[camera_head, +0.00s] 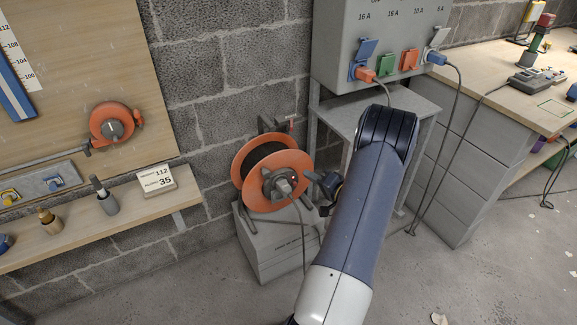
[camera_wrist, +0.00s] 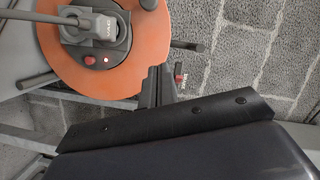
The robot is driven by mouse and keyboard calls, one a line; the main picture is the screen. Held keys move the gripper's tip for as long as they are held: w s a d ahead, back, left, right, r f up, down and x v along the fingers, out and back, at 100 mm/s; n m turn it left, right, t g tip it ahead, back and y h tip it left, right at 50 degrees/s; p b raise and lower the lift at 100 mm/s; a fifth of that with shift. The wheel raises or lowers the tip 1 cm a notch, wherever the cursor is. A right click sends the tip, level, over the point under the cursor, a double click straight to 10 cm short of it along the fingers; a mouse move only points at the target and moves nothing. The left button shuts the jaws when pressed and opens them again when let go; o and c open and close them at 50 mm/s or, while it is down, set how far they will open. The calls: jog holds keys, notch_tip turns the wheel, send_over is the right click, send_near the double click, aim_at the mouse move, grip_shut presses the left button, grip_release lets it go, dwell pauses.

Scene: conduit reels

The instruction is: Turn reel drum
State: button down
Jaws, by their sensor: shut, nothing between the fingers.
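The reel drum (camera_head: 250,165) has orange side discs and dark cable wound between them, and stands on a grey box by the block wall. Its front disc fills the upper left of the wrist view (camera_wrist: 140,45). A grey hub socket (camera_head: 284,187) with a plug sits at the disc's middle, with a red button and a small lit lamp below it in the wrist view. My gripper (camera_head: 312,178) is beside the disc's right edge. In the wrist view my gripper (camera_wrist: 156,72) is shut and empty, its tips close to the orange rim; contact cannot be told.
A dark bracket with a red-tipped lever (camera_head: 290,124) rises behind the drum and also shows in the wrist view (camera_wrist: 179,76). A grey socket cabinet (camera_head: 340,35) hangs to the right. A wooden shelf (camera_head: 85,225) is at the left. A grey cable hangs before the box.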

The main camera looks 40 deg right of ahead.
aim_at(270, 172)
jog(key=shift+m, duration=0.3)
jog(key=w, duration=0.3)
jog(key=w+b, duration=0.1)
jog(key=w, duration=0.2)
jog(key=w+f+b, duration=0.1)
jog(key=w, duration=0.2)
jog(key=shift+w+a+f, duration=0.1)
jog(key=shift+w+a, duration=0.25)
jog(key=shift+a, duration=0.05)
jog(key=shift+w+a+f, duration=0.15)
jog(key=shift+a+f, duration=0.05)
jog(key=shift+a, duration=0.4)
jog(key=shift+w+a+f, duration=0.15)
jog(key=shift+a+f, duration=0.05)
jog(key=shift+a, duration=0.35)
jog(key=shift+w+a+f+b, duration=0.1)
jog(key=shift+a+f+b, duration=0.15)
jog(key=shift+a, duration=0.45)
jog(key=shift+w+a+f, duration=0.1)
jog(key=shift+a+f, duration=0.05)
jog(key=shift+a, duration=0.3)
jog(key=shift+w+a+f, duration=0.1)
jog(key=shift+a, duration=0.3)
jog(key=shift+r, duration=0.1)
